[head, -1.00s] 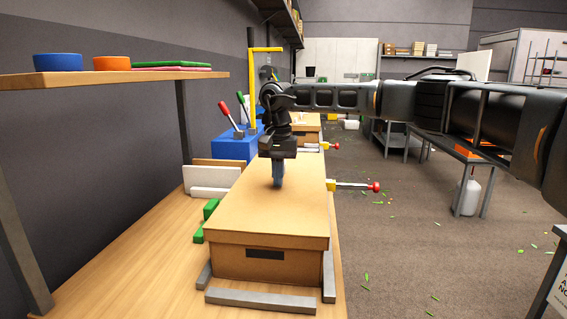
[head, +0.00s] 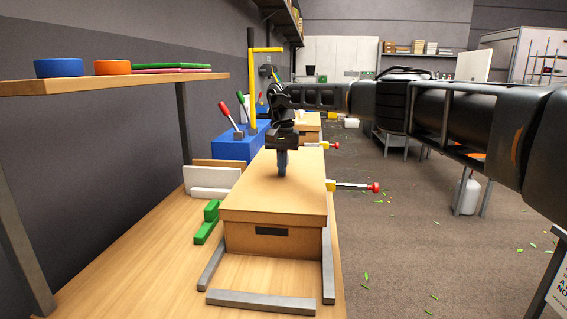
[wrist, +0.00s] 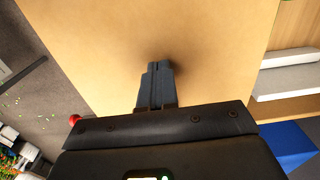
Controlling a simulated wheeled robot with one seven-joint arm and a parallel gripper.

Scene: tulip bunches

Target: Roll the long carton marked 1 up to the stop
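A long tan lidded carton (head: 275,205) lies between two grey rails on the wooden bench, with a dark slot on its near end. No number 1 shows on it. My gripper (head: 282,172) points down over the lid, its fingers together and their tips at or just above the lid top. In the wrist view, the closed fingers (wrist: 155,85) stand against the tan lid (wrist: 130,30). A grey crossbar (head: 262,302) lies at the near end of the rails, with a gap between it and the carton. I cannot tell which part is the stop.
A yellow fitting with a red-knobbed rod (head: 352,186) juts out at the bench's right edge. A green block (head: 207,222) and white boards (head: 210,182) lie left of the carton. A blue box with levers (head: 236,145) and another carton (head: 307,125) stand farther back.

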